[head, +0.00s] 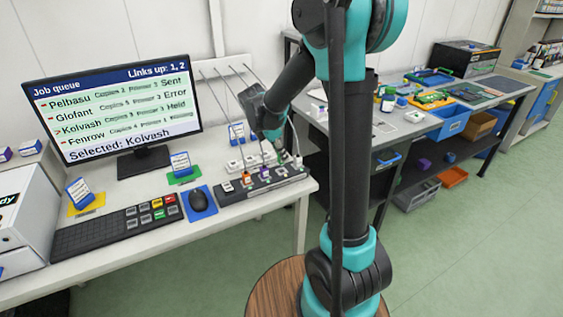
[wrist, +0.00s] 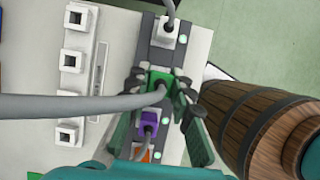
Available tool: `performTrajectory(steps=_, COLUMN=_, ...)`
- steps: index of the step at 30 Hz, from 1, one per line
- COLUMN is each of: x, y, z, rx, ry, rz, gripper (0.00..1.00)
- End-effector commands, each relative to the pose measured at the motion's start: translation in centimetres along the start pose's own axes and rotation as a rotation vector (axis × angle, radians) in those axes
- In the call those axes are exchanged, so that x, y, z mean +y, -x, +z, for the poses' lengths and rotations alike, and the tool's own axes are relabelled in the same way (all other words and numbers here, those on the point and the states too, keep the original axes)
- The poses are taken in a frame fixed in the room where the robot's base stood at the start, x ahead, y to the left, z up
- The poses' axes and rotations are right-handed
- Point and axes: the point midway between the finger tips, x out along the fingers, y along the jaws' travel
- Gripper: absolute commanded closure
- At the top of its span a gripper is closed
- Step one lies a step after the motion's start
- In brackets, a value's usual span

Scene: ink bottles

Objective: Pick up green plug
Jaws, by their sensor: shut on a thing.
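The green plug (wrist: 161,83) is between the fingers of my gripper (wrist: 162,80) in the wrist view, and the fingers are shut on it. A grey cable runs from its top to the left. It sits over the dark socket strip (head: 231,195); I cannot tell whether it is seated or slightly raised. In the head view my gripper (head: 272,138) reaches down at the strip's far end, and the arm hides much of the plug there.
A white plug (wrist: 171,31), a purple plug (wrist: 149,124) and an orange plug (wrist: 143,154) are in the same strip. A white block with square sockets (wrist: 75,65) lies beside it. The mouse (head: 199,200), keyboard (head: 95,235) and monitor (head: 115,108) stand to the left.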

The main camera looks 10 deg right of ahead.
Motion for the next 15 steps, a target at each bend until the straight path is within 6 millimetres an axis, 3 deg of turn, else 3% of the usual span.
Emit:
performTrajectory(steps=9, x=-0.1, y=7.9, z=3.3, rx=0.000, ry=0.000, rz=0.000, gripper=1.00)
performTrajectory(steps=15, x=0.0, y=11.8, z=4.9, rx=0.000, ry=0.000, rz=0.000, gripper=1.00)
